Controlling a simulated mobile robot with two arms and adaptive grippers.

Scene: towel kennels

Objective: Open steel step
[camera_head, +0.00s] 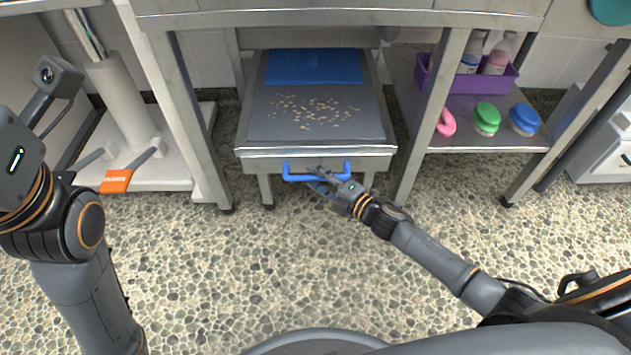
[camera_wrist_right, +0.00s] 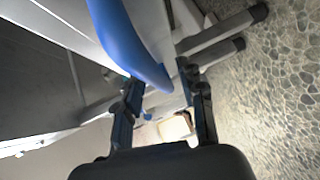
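The steel step (camera_head: 320,151) is a low steel unit on legs under the bench, with a dark grey top and a blue bar handle (camera_head: 300,178) on its front. The handle also shows large in the right wrist view (camera_wrist_right: 135,45). My right gripper (camera_head: 322,180) is at the handle's right half. In the right wrist view its two fingers (camera_wrist_right: 158,85) are apart, with the handle's end between them and gaps visible. I cannot tell whether either finger touches it. My left arm is at the left, and its gripper is not clearly visible.
Tan crumbs (camera_head: 310,111) and a blue folded cloth (camera_head: 314,66) lie on the step's top. Steel bench legs (camera_head: 190,110) stand on both sides. A right shelf (camera_head: 480,140) holds brushes and a purple caddy (camera_head: 470,83). The pebbled floor in front is mostly clear.

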